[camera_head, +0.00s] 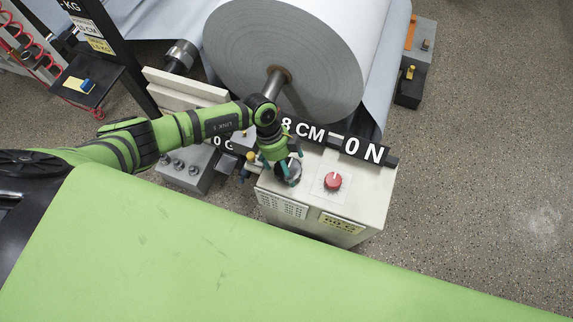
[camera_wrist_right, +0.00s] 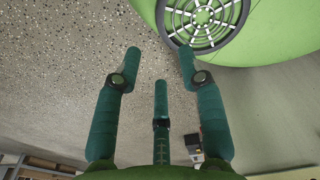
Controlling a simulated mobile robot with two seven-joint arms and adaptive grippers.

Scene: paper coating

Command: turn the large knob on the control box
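The control box (camera_head: 310,217) is a pale cabinet at the centre right of the head view. Its large dark knob (camera_head: 291,179) is on the left of the top, partly hidden by my left gripper. A smaller red knob (camera_head: 333,181) sits to its right on a white plate. My left gripper (camera_head: 282,168) points down at the large knob, its teal fingers at or around it. I cannot tell whether they touch or grip it. My right gripper (camera_wrist_right: 160,75) is open and empty in the right wrist view, with its fingers spread above the speckled floor.
A large paper roll (camera_head: 285,60) stands behind the box. A black sign bar (camera_head: 345,145) runs along the box's back edge. A grey unit with round buttons (camera_head: 185,165) is to the left. Open floor (camera_head: 480,170) lies to the right.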

